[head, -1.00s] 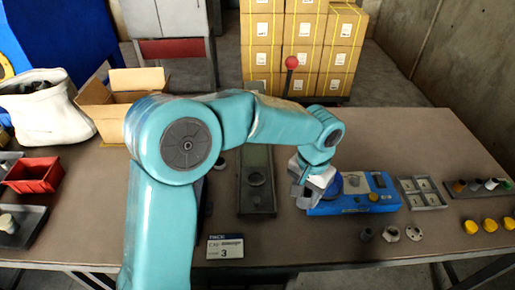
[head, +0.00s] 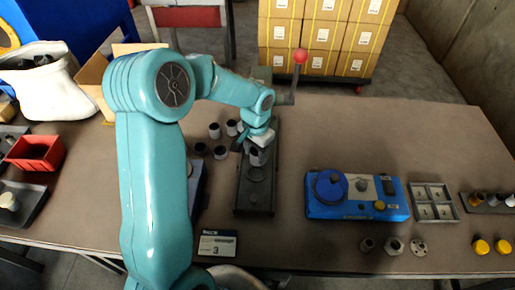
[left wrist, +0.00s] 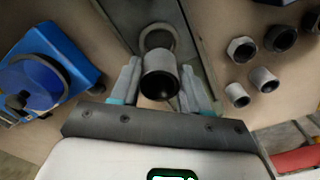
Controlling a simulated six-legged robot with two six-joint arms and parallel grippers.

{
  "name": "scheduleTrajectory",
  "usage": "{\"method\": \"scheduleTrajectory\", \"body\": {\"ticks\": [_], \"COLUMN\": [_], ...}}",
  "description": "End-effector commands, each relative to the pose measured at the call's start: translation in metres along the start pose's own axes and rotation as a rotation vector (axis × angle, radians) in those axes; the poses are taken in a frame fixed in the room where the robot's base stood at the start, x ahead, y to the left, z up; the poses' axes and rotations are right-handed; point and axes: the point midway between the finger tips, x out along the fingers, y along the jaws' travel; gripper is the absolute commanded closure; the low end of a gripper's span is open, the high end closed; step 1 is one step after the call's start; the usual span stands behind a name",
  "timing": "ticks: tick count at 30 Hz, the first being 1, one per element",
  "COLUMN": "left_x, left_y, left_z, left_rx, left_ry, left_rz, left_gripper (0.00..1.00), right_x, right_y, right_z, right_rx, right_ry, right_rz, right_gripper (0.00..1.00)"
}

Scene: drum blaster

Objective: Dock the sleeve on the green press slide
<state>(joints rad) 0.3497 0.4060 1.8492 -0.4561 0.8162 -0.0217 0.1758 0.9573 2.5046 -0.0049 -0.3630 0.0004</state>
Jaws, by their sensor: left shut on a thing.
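The press slide (head: 254,198) is a long, dark grey-green plate with a round seat (head: 257,175), lying on the bench in front of the press in the head view. My left gripper (head: 260,140) is shut on a grey, dark-mouthed sleeve (head: 257,157) over the slide, just behind the seat as pictured. In the left wrist view the sleeve (left wrist: 160,82) sits between the two fingers and overlaps the seat ring (left wrist: 157,38) on the slide. Whether the sleeve touches the slide cannot be told. My right gripper is out of view.
Several loose sleeves (head: 214,131) stand left of the slide. A blue fixture (head: 330,210) and a divided tray (head: 447,202) are to the right. A red-knobbed lever (head: 300,57) rises behind. Bare bench lies between slide and blue fixture.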

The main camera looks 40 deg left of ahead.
Motion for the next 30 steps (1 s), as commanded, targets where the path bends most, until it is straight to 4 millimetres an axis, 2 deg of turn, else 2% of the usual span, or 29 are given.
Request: {"method": "scheduleTrajectory", "body": {"ticks": [5,18,30], "left_x": [0.011,0.056,0.058], "left_y": [-0.001,0.000,-0.001], "left_z": [0.003,0.001,-0.001], "left_rx": [0.001,0.000,-0.001], "left_ry": [0.001,0.001,0.001], "left_rz": [-0.001,-0.001,-0.001], "left_gripper": [0.95,0.95,0.95], "right_x": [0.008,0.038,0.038], "right_y": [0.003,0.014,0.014], "right_z": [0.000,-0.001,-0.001], "right_rx": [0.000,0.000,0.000], "right_ry": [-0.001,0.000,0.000], "right_rz": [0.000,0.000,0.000], "right_gripper": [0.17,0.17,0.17]}}
